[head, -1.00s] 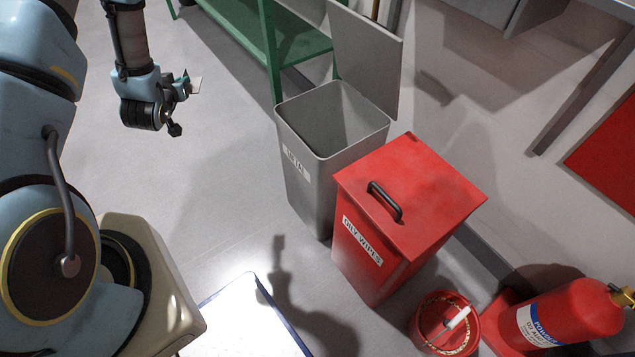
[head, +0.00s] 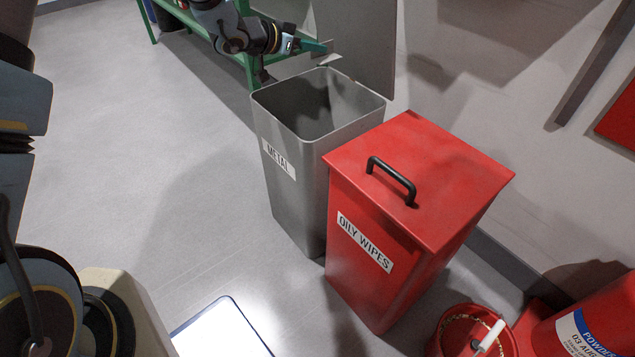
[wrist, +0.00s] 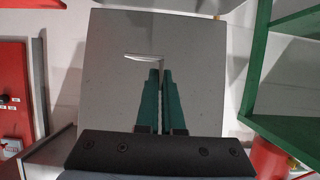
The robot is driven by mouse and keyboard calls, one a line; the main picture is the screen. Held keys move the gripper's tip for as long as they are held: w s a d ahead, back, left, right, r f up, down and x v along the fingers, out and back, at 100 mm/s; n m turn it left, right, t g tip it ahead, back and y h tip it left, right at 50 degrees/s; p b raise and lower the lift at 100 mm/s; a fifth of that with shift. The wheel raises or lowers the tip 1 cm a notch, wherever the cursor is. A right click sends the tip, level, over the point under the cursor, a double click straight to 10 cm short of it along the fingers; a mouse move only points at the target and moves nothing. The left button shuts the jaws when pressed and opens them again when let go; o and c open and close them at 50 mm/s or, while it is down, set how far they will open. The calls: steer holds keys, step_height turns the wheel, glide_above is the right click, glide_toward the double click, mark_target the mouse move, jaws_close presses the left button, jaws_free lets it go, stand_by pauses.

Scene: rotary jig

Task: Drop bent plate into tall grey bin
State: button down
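The tall grey bin (head: 292,205), labelled METAL, stands open in the middle of the head view. Its raised grey lid (head: 358,40) is at the back and fills the middle of the wrist view (wrist: 205,60). My gripper (head: 325,47) is above the bin's far rim, in front of the lid. In the wrist view its green fingers (wrist: 159,88) are shut on the bent plate (wrist: 143,56), a thin pale piece with one leg between the fingers and one pointing left. The plate is small in the head view (head: 329,56). The bin's floor is hidden.
A red OILY WIPES bin (head: 375,250) with a closed, handled lid stands against the grey bin's right side. A red bucket (head: 440,335) and a fire extinguisher (head: 590,320) are at lower right. A green shelf (head: 247,65) stands behind.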

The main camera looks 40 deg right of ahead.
step_height(320, 180, down, 6)
steer(key=b, duration=0.5)
steer(key=shift+r, duration=0.1)
steer(key=c, duration=1)
jaws_free()
steer(key=shift+a, duration=0.1)
steer(key=p+v, duration=0.1)
steer(key=v, duration=0.9)
steer(key=shift+a+r+p, duration=0.2)
steer(key=shift+a+p, duration=0.1)
steer(key=shift+p, duration=0.05)
